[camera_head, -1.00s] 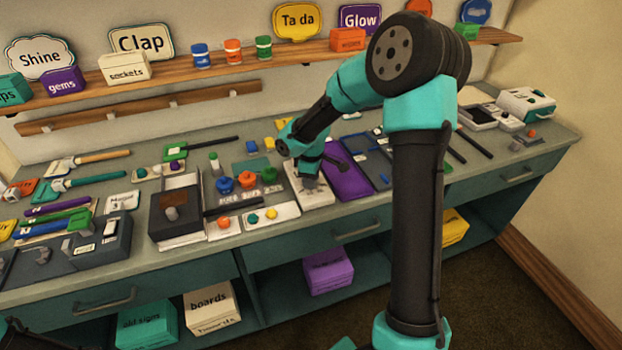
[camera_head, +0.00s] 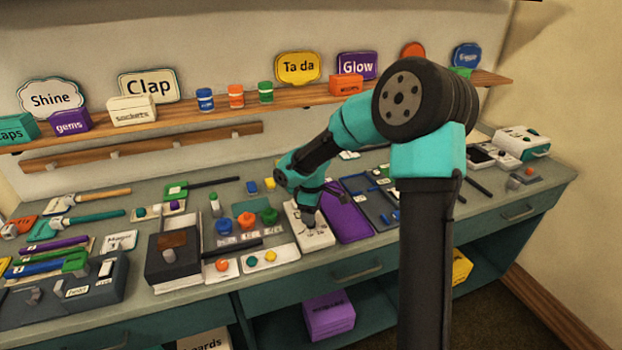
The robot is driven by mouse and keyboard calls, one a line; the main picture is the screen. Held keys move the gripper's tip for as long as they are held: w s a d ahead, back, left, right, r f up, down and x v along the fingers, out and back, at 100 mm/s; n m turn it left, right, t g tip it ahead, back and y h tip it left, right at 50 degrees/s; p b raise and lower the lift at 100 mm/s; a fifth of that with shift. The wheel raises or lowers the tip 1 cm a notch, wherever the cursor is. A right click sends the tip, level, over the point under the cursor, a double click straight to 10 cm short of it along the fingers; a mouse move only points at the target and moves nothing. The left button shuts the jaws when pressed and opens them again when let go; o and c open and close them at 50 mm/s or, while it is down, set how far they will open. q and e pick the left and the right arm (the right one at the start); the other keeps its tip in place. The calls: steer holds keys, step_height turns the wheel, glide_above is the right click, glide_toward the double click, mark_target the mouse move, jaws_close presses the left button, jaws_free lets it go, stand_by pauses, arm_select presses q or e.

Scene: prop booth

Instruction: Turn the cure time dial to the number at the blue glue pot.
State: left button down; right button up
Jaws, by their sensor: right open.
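The blue glue pot (camera_head: 224,226) stands at the left of a row on the bench, beside an orange pot (camera_head: 247,220) and a green pot (camera_head: 270,216). Small number labels (camera_head: 247,239) lie in front of the pots, too small to read. A white panel with printed marks (camera_head: 318,239) lies right of the pots and looks like the cure time dial's plate. My right gripper (camera_head: 309,222) is over this panel, pointing down and open. The dial knob is hidden or too small to make out, so I cannot tell its setting or any contact. My left gripper is not in view.
A purple board (camera_head: 346,215) and a dark blue tray (camera_head: 372,205) lie right of the panel. A dark box (camera_head: 173,262) and a black-handled tool (camera_head: 232,248) are to the left. A wooden shelf (camera_head: 190,116) with signs runs behind. My right arm hides part of the bench.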

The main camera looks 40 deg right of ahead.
step_height(320, 180, up, 14)
stand_by(0.4)
stand_by(0.3)
